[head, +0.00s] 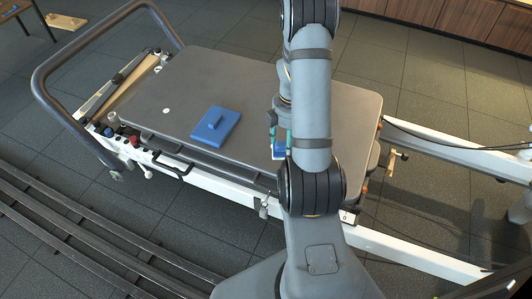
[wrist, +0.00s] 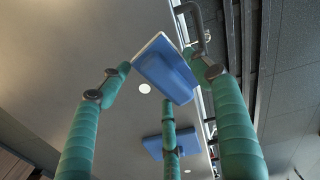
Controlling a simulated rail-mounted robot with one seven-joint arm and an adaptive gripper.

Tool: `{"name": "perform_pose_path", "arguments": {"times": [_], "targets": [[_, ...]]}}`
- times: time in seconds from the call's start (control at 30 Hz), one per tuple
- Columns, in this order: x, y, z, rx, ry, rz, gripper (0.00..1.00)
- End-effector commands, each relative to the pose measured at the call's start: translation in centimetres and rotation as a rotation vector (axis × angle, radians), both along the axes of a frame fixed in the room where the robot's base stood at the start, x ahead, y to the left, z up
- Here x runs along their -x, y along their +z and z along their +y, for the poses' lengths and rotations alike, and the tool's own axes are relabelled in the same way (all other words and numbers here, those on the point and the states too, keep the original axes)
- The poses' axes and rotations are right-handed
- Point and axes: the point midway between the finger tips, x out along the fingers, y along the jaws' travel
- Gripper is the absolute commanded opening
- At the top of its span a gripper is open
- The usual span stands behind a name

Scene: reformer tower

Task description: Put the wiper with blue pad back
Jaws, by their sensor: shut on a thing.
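My gripper (head: 281,138) is over the grey padded carriage near its front edge, partly hidden by my arm. Its green fingers are shut on a blue wiper (head: 279,152) with a whitish edge. In the wrist view this held wiper (wrist: 165,70) sits tilted between the fingertips, its blue block-shaped part showing. I cannot tell whether it touches the carriage. A second blue wiper (head: 215,126), a flat plate with a raised block, lies on the carriage to the left of my gripper. It also shows beyond the fingers in the wrist view (wrist: 178,142).
The grey carriage (head: 235,75) has wide free room behind and left of the wipers. A dark curved bar (head: 60,62) and knobs stand at its left end. White frame rails (head: 220,191) run along the front, with dark floor rails (head: 90,234) nearer.

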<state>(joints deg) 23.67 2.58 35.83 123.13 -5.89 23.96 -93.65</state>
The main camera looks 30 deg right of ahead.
Motion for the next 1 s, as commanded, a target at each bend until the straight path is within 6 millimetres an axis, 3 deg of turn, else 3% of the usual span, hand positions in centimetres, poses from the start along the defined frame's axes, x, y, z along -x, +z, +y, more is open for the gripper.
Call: {"name": "perform_pose_path", "arguments": {"times": [0.2,0.4,0.5,0.73,1.0], "targets": [[-4.4,-3.2,2.7,0.0,0.002,0.001,0.43],[-6.5,-4.5,3.8,0.0,-0.001,0.0,0.43],[-6.7,-5.0,3.9,-0.001,-0.003,0.001,0.43],[-6.6,-8.2,4.0,0.0,-0.003,0.002,0.43],[-6.7,-8.6,3.9,0.0,-0.003,-0.001,0.43]]}}
